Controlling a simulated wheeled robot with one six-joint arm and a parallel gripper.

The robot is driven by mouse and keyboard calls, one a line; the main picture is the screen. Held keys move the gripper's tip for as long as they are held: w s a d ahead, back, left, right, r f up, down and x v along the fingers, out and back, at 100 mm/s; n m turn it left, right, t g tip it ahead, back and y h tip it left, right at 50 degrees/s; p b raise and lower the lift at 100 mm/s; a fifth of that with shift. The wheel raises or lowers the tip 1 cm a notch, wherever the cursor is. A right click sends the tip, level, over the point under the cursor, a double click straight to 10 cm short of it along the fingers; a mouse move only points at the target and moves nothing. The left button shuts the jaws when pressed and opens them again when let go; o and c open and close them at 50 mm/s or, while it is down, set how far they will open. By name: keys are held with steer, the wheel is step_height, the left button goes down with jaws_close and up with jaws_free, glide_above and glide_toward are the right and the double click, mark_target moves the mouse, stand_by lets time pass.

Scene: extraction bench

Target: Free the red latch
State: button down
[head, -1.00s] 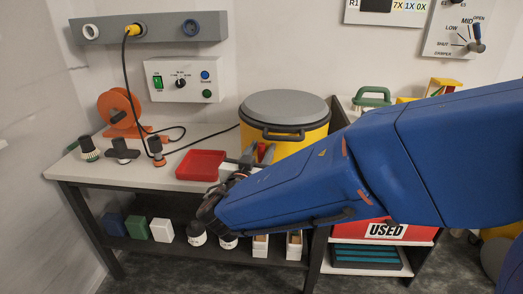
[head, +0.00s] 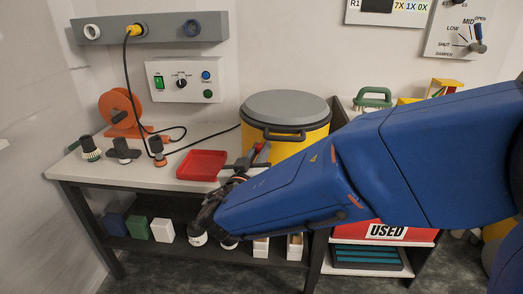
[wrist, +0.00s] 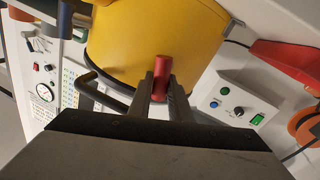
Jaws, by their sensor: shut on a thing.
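The red latch (wrist: 161,72) sits at the front of the yellow drum (wrist: 150,30) and points toward the wrist camera. My gripper (wrist: 160,88) has one finger on each side of the latch and is shut on it. In the head view, the drum (head: 300,143) stands on the bench with its grey lid on. My gripper (head: 252,158) is at the drum's left front side there. Only a little red of the latch shows near the fingertips, and my arm hides the drum's lower right.
A red tray (head: 202,165) lies on the bench just left of my gripper. A black cable and an orange reel (head: 120,108) are further left, with several dark-topped fittings. The drum's dark handle (head: 284,135) juts out close above my gripper.

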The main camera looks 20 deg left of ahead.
steer(key=n, duration=0.4)
steer(key=shift+a+f+t, duration=0.25)
steer(key=shift+f+t, duration=0.05)
steer(key=shift+f, duration=0.05)
steer(key=n, duration=0.2)
steer(key=n+y, duration=0.1)
steer(key=n, duration=0.1)
steer(key=shift+s+a+f, duration=0.1)
steer(key=shift+a+f, duration=0.1)
steer(key=shift+f, duration=0.05)
steer(key=shift+a+f+n+y, duration=0.15)
steer(key=shift+n+y, duration=0.3)
steer(key=shift+n, duration=1.05)
steer(key=shift+f+n+y, duration=0.25)
steer(key=shift+n+y, duration=0.15)
steer(key=shift+n, duration=1.1)
steer(key=shift+a+f+n+y, duration=0.15)
steer(key=shift+n+y, duration=0.3)
steer(key=shift+n, duration=1.05)
steer(key=shift+d, duration=0.1)
steer(key=c, duration=1.6)
jaws_free()
steer(key=shift+c, duration=0.2)
steer(key=shift+s, duration=0.15)
